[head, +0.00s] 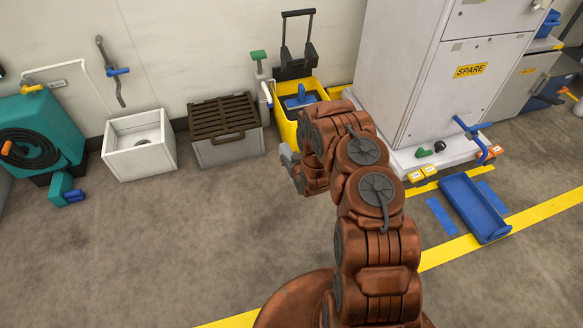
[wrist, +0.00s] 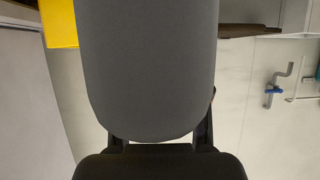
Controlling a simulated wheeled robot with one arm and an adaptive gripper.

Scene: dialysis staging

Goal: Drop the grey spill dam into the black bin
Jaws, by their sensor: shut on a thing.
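The grey spill dam (wrist: 150,65) fills the middle of the wrist view as a smooth grey slab with a rounded end. My gripper (wrist: 160,142) is shut on that end, with a dark finger on each side. In the head view my arm reaches toward the yellow bucket, and a small grey shape (head: 287,157) shows at its end, left of the wrist. I cannot tell there whether it is the dam or the gripper; my arm hides part of this area. I see no bin that is clearly black in either view.
A grey box with a dark slatted lid (head: 225,118), an open white box (head: 140,143) and a teal hose unit (head: 42,130) stand along the wall. A yellow mop bucket (head: 284,128) is behind my arm. A white cabinet (head: 430,70) stands right. The floor at front left is clear.

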